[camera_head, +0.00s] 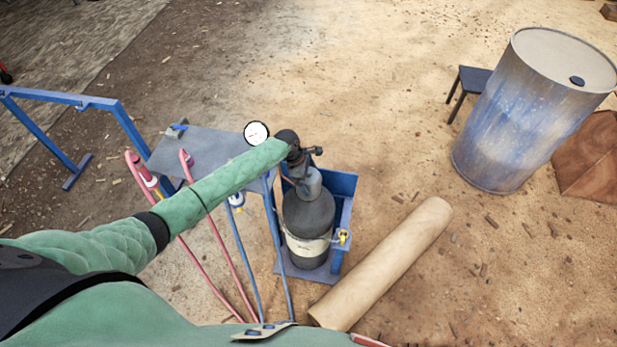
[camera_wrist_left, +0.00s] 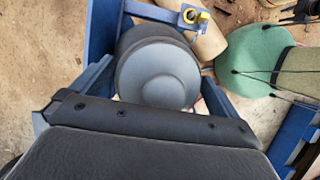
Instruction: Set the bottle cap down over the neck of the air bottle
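The air bottle (camera_head: 306,213) is a dark grey cylinder with a pale label band, standing upright in a blue stand. The bottle cap (camera_head: 309,184) is a lighter grey dome right over the bottle's top. In the left wrist view the cap (camera_wrist_left: 160,78) sits between my two fingers, in line with the dark bottle (camera_wrist_left: 138,38) behind it. My left gripper (camera_head: 306,168) points down above the bottle, its fingers against the cap's sides. The neck is hidden under the cap, so I cannot tell whether the cap rests on the bottle. My right gripper is not recognizable in either view.
The blue stand (camera_head: 343,186) wraps the bottle's back and right, with a yellow fitting (camera_head: 343,236) at its edge. A gauge (camera_head: 256,133), a grey tabletop (camera_head: 205,150) and red hoses crowd the left. A tan roll (camera_head: 385,262) lies to the right. A blue drum (camera_head: 510,120) stands farther off.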

